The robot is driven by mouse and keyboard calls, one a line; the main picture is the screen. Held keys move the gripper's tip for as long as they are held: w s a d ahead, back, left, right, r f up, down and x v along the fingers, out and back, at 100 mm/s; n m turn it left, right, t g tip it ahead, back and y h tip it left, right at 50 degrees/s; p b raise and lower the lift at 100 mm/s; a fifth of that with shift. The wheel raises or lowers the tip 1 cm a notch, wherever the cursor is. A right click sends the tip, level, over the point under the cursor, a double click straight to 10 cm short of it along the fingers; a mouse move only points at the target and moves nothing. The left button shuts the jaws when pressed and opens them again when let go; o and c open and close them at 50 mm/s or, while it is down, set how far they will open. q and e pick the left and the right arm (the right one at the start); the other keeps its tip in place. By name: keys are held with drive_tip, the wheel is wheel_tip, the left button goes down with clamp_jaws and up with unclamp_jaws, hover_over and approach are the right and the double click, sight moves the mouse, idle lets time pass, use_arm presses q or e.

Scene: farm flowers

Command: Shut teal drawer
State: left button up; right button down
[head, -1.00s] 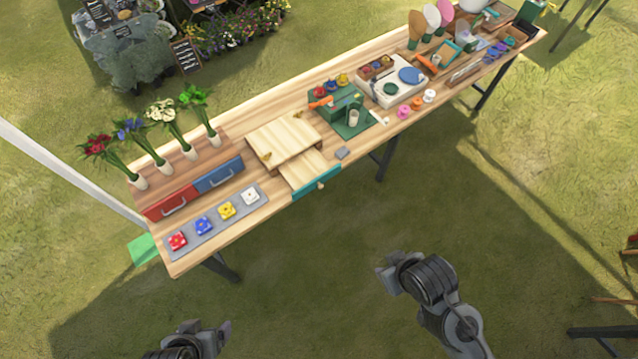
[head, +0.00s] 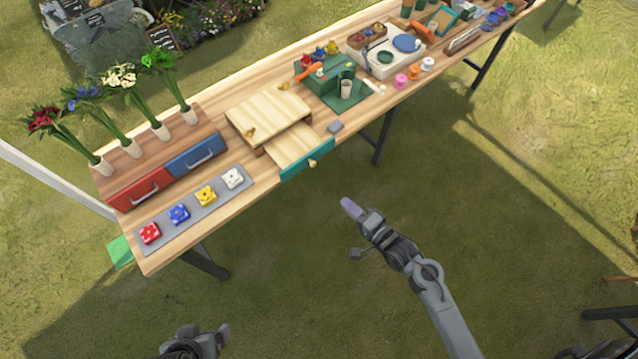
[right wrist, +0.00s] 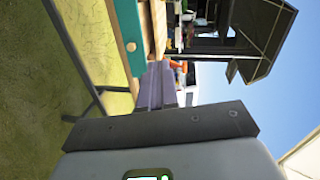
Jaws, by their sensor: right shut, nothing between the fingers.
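The teal drawer (head: 306,158) is pulled out toward the front edge of the wooden table, with its pale wooden inside showing and a small round knob (head: 312,163) on its front. It slides from under a small wooden stand (head: 268,112). In the right wrist view the teal front (right wrist: 130,35) and its knob (right wrist: 131,47) are at upper left. My right gripper (head: 351,208) is shut and empty, in front of the table and apart from the drawer; its purplish fingers (right wrist: 157,88) show in the wrist view. My left gripper (head: 220,334) is at the bottom edge, partly cut off.
Red (head: 140,187) and blue (head: 195,156) drawers sit left, below flowers in vases. A grey mat (head: 217,191) holds several coloured blocks. Open grass lies before the table.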

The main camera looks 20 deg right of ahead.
drive_tip(key=w+d+f+m+t+b, duration=0.15)
drive_tip(key=w+f+b, duration=0.25)
drive_tip(key=f+b, duration=0.55)
use_arm(q)
wheel_tip(320, 180, down, 18)
drive_tip(key=b, duration=0.6)
drive_tip(key=shift+f, duration=0.15)
use_arm(e)
approach(314, 165)
drive_tip(key=shift+t+h, duration=0.25)
drive_tip(key=shift+h, duration=0.05)
drive_tip(key=x, duration=0.6)
drive_tip(key=shift+w+a+f, duration=0.2)
drive_tip(key=shift+w+a, duration=0.1)
drive_tip(key=shift+w, duration=0.05)
